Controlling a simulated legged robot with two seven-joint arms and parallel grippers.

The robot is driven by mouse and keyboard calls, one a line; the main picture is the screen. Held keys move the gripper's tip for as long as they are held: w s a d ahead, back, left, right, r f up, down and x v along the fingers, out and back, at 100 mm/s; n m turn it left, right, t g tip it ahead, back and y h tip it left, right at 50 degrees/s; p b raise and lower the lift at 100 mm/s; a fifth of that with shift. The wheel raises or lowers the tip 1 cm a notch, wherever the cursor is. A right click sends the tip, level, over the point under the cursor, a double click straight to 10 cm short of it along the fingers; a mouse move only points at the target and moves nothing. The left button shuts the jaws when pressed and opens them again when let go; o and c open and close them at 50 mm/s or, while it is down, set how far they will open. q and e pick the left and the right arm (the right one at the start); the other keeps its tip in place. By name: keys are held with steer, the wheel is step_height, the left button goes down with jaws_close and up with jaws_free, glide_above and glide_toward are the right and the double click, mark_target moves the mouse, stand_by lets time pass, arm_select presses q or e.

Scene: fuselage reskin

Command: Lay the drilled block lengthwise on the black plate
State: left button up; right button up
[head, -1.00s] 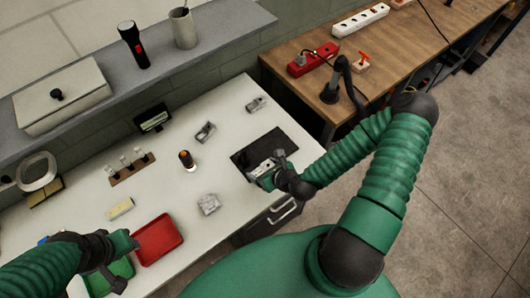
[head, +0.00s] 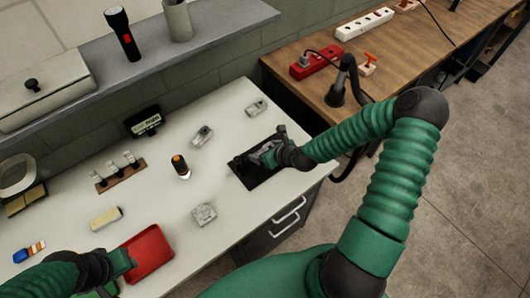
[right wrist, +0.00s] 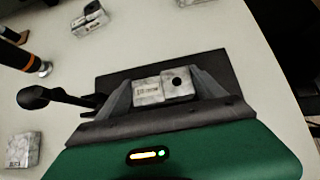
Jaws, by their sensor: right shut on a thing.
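The drilled block (right wrist: 178,84) is a grey mottled metal piece with a dark round hole, seen in the right wrist view. My right gripper (right wrist: 163,90) is shut on it, one finger at each side. In the head view my right gripper (head: 266,154) is over the black plate (head: 262,178), which shows behind the block in the right wrist view (right wrist: 125,62). I cannot tell whether the block touches the plate; the gripper hides much of it in the head view. My left gripper (head: 124,262) is beside the red tray, its jaws unclear.
Other grey metal pieces lie on the white table: one near the front (head: 204,214), one behind (head: 202,135), one at the back (head: 256,107). The red tray (head: 150,249) is front left.

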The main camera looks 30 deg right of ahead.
steer(key=shift+s, duration=0.55)
steer(key=shift+a, duration=0.1)
steer(key=o, duration=2)
steer(key=shift+w+a+f, duration=0.1)
arm_select(q)
steer(key=shift+s+a+r, duration=0.1)
steer(key=shift+s+a, duration=0.15)
steer(key=shift+s, duration=0.15)
steer(key=shift+d, duration=0.1)
